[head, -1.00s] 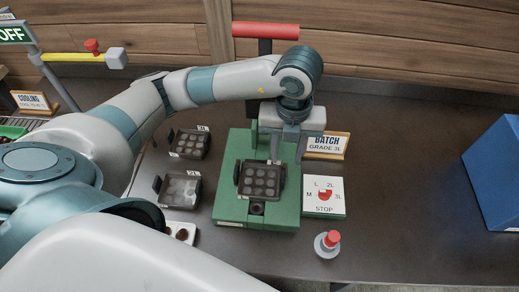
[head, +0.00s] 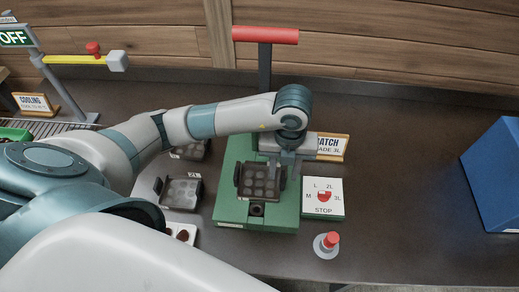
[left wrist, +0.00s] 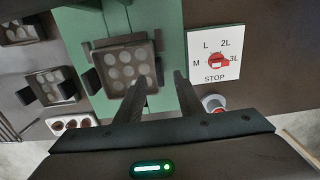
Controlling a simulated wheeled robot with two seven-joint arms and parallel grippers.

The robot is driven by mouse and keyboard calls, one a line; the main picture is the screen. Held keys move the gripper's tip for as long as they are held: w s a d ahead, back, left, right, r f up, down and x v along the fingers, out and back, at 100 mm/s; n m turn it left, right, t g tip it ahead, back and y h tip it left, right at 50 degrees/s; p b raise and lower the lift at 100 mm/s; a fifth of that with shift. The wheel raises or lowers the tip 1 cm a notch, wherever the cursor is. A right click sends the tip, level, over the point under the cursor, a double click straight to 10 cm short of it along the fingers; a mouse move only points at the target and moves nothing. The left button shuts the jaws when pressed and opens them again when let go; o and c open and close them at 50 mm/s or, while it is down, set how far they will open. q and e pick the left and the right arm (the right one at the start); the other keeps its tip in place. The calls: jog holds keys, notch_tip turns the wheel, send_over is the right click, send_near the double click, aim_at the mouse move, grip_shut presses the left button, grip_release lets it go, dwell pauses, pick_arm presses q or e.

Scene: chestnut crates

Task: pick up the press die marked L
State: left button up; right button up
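A dark die with round cavities (head: 259,180) sits on the green press (head: 229,205); no mark on it is readable. It also shows in the left wrist view (left wrist: 127,65). A die marked 2L (head: 180,192) lies left of the press. Another die (head: 190,151) behind it is partly hidden by my left arm. No mark L can be read on any die. My left gripper (head: 284,168) is open above the right side of the press. In the left wrist view, one finger of it (left wrist: 162,95) overlaps the pressed die's lower right corner; contact cannot be told. My right gripper is out of view.
A white dial panel (head: 323,200) and a red-topped button (head: 328,243) stand right of the press. The red press handle (head: 265,34) rises behind. A blue box (head: 496,180) is at far right; the counter between is clear.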

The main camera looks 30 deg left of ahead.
aim_at(282, 177)
pick_arm(q)
jog(key=shift+a+f+p, duration=0.1)
jog(key=shift+f+p, duration=0.45)
jog(key=shift+p, duration=0.1)
notch_tip(282, 177, down, 3)
jog(key=shift+f+p, duration=0.1)
jog(key=shift+p, duration=0.6)
jog(key=shift+f, duration=0.45)
grip_shut()
